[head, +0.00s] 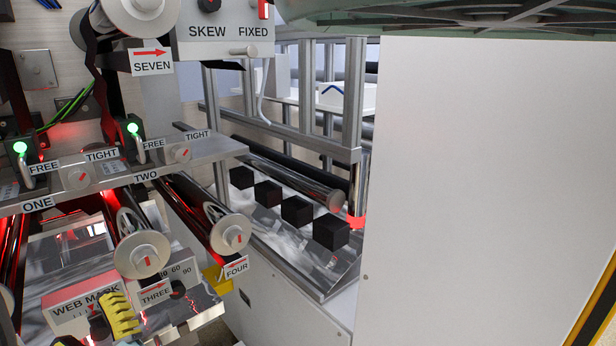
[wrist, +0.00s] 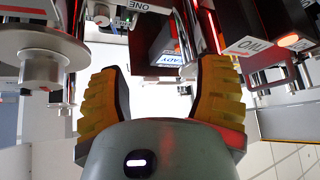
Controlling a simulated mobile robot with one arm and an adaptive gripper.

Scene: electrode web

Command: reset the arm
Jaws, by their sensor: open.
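My gripper (wrist: 160,85) shows in the wrist view with its two yellow ridged fingers spread wide apart. It is open, and nothing is held between the fingers. In the head view a yellow ridged finger of my gripper (head: 120,315) shows at the bottom left, close in front of the WEB MASK block (head: 80,305) and the THREE label (head: 155,294). Whether it touches them I cannot tell. Most of my arm is out of view.
Rollers with round end caps (head: 143,254) and (head: 231,235) jut out nearby. A shelf (head: 110,170) with FREE/TIGHT levers and knobs lies above. Several black cubes (head: 297,210) sit on a metal ledge. A large white panel (head: 490,180) fills the right side.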

